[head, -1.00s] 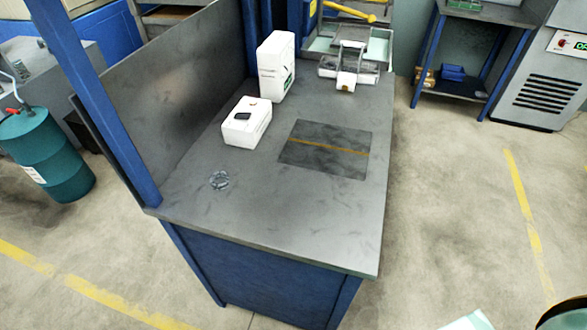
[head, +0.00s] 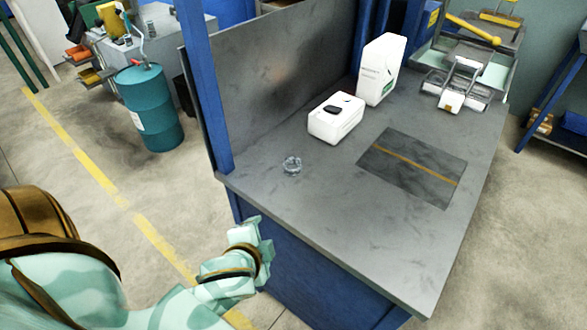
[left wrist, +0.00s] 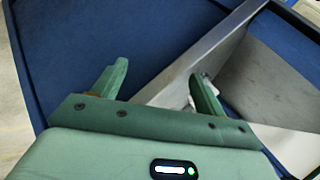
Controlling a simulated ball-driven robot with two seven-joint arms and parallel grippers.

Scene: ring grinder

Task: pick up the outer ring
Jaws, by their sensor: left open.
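The outer ring (head: 292,165) is a small, shiny metal ring. It lies flat on the grey workbench (head: 330,205), near the bench's left front corner in the head view. My left gripper (head: 266,236) is in front of the bench edge, nearer to me than the ring and apart from it. In the left wrist view my left gripper (left wrist: 158,75) is open, its two green fingers spread. The bench edge and blue side lie beyond them. I cannot clearly make out the ring there. My right gripper is not in view.
A white box with a dark top piece (head: 337,118) and a taller white carton (head: 381,70) stand behind the ring. A dark mat (head: 412,168) lies to the right. A blue post (head: 207,90) rises at the bench's left corner. The bench around the ring is clear.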

